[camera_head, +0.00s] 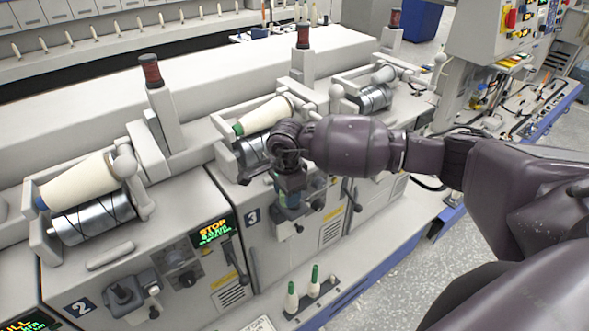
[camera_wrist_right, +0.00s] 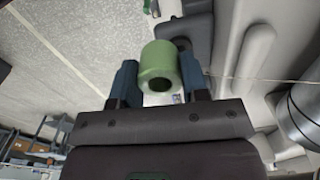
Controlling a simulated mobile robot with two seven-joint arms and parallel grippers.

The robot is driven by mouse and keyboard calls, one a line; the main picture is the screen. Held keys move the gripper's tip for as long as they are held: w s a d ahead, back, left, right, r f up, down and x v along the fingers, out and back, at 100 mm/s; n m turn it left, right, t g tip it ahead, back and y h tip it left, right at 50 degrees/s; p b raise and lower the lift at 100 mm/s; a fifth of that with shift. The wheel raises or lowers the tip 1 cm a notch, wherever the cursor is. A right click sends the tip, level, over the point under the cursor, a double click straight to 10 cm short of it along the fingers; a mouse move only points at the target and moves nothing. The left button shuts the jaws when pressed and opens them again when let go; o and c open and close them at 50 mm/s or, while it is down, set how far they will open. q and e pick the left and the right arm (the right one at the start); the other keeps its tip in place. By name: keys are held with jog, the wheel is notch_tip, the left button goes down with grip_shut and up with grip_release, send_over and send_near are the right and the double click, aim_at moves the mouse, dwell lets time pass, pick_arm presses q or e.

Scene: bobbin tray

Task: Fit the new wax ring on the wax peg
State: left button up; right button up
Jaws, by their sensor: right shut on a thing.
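My right gripper (camera_head: 290,203) is in front of the winding unit marked 3, pointing down. In the right wrist view its two blue fingers (camera_wrist_right: 157,78) are shut on a pale green hollow cylinder, the wax ring (camera_wrist_right: 158,58), with its round hole facing the camera. In the head view the ring cannot be made out clearly at the gripper. The wax peg cannot be clearly identified; the gripper and wrist cover part of unit 3's front. A small pale fitting (camera_wrist_right: 150,7) shows behind the ring in the wrist view. My left gripper is not in view.
Unit 2 (camera_head: 150,285) stands at the left, with a cone (camera_head: 80,183) on its drum and a lit display (camera_head: 214,230). Two green-tipped bobbins (camera_head: 291,298) stand on pegs at the lower front. Open floor (camera_head: 385,285) lies at the right.

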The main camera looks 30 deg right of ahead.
jog(key=m, duration=0.3)
jog(key=shift+w+d+r+p, duration=0.3)
jog(key=shift+d, duration=0.05)
jog(key=m, duration=0.2)
jog(key=w+d+m+p, duration=0.1)
jog(key=m, duration=0.1)
jog(key=r+m, duration=0.1)
jog(key=m, duration=0.2)
jog(key=shift+w+d+r, duration=0.1)
jog(key=shift+w+d, duration=0.1)
jog(key=shift+d, duration=0.15)
jog(key=m, duration=0.2)
jog(key=d+m+p, duration=0.1)
jog(key=m, duration=0.1)
jog(key=shift+w+r, duration=0.2)
jog(key=shift+w, duration=0.1)
jog(key=shift+a+f+b, duration=0.1)
jog(key=shift+f+b, duration=0.75)
jog(key=shift+f, duration=0.85)
pick_arm(q)
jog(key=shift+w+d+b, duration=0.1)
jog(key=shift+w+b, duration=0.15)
jog(key=shift+b, duration=0.55)
pick_arm(e)
jog(key=shift+f, duration=1.2)
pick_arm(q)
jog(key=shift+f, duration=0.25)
